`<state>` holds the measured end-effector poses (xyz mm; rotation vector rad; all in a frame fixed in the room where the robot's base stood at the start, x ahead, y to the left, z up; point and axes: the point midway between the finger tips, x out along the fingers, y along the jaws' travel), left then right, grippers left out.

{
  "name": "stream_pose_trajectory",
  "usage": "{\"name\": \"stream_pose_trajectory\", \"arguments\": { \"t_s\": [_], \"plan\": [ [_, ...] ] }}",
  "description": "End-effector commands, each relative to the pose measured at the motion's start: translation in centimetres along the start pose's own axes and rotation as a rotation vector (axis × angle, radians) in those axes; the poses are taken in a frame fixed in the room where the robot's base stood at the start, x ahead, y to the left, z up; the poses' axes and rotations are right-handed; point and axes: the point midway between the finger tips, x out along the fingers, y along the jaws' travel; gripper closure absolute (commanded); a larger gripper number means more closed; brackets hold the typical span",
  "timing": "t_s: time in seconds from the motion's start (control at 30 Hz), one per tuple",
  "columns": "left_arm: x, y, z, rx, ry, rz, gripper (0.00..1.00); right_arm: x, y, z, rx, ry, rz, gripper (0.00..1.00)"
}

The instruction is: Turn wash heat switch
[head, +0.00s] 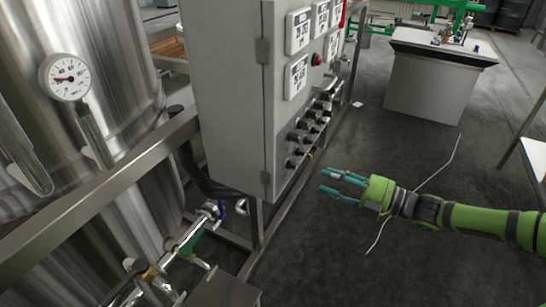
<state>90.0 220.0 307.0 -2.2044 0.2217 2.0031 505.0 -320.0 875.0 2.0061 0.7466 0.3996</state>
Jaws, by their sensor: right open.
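A grey control cabinet (235,85) stands in the middle of the head view. Its front panel faces right and carries several black rotary switches (309,125) in rows low down. I cannot read the labels, so I cannot tell which one is the wash heat switch. A red button (317,59) and several white displays (298,31) sit above the switches. My right gripper (338,184), green with teal fingers, comes in from the right. It is open and empty, in front of and a little below the panel, apart from the switches. My left gripper is out of view.
Steel tanks fill the left side, one with a round gauge (65,77). A metal frame rail (95,196) crosses in front of them, with valves and pipes (190,241) below. A grey bench (430,85) stands at the back right. The floor between is mostly clear, with a thin pale cable.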

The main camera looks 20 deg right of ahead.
Motion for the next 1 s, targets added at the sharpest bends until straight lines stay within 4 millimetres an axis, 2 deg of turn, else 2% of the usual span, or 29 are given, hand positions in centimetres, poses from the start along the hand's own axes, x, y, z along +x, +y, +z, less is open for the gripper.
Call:
{"name": "stream_pose_trajectory", "arguments": {
  "t_s": [0.17,0.6,0.97,1.0],
  "plan": [
    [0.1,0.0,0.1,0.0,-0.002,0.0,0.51,0.2,0.8,-1.4,-0.017,0.033,0.001,0.59],
    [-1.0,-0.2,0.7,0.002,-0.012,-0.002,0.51,6.1,0.8,-1.5,-0.017,0.03,0.001,0.59],
    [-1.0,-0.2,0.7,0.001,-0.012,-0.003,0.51,6.7,0.7,-1.4,-0.017,0.028,-0.001,0.59],
    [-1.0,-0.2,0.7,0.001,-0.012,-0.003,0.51,6.7,0.7,-1.4,-0.017,0.028,-0.001,0.71]
  ]
}}
